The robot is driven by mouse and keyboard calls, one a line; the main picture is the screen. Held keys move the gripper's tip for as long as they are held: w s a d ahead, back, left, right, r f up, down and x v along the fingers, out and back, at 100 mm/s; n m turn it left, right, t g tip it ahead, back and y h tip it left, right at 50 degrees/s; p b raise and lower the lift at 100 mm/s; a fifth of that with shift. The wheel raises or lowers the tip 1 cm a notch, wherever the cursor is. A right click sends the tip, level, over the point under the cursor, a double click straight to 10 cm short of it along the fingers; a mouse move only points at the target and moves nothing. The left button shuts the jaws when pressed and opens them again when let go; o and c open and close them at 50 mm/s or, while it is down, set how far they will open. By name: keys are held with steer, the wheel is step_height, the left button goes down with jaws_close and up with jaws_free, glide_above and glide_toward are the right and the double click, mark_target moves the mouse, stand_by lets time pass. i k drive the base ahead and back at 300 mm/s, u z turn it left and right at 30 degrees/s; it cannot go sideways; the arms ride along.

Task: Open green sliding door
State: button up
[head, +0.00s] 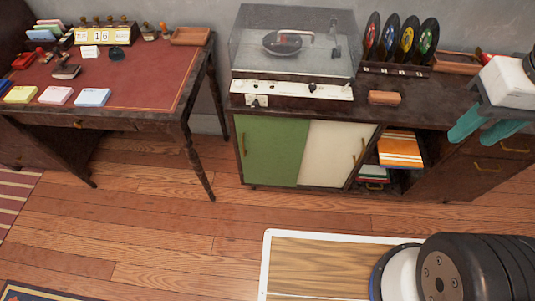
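The green sliding door (274,150) covers the left part of the low dark cabinet (440,165). A small brass handle (243,146) is at its left edge. A cream door (330,155) stands beside it on the right, with a brass handle near its right edge. My gripper (474,137), with teal fingers, is at the upper right in front of the cabinet's right end, well away from the green door. Its fingers are apart, and nothing shows between them.
A record player (292,90) stands on the cabinet, with a stand of records (400,45) to its right. Orange books (400,149) show in the open compartment right of the cream door. A red-topped desk (130,70) stands to the left. Wooden floor (170,225) in front is clear.

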mark_target(272, 149)
steer(key=k, duration=0.45)
steer(key=z, duration=0.75)
steer(key=i, duration=0.75)
steer(key=u, duration=1.4)
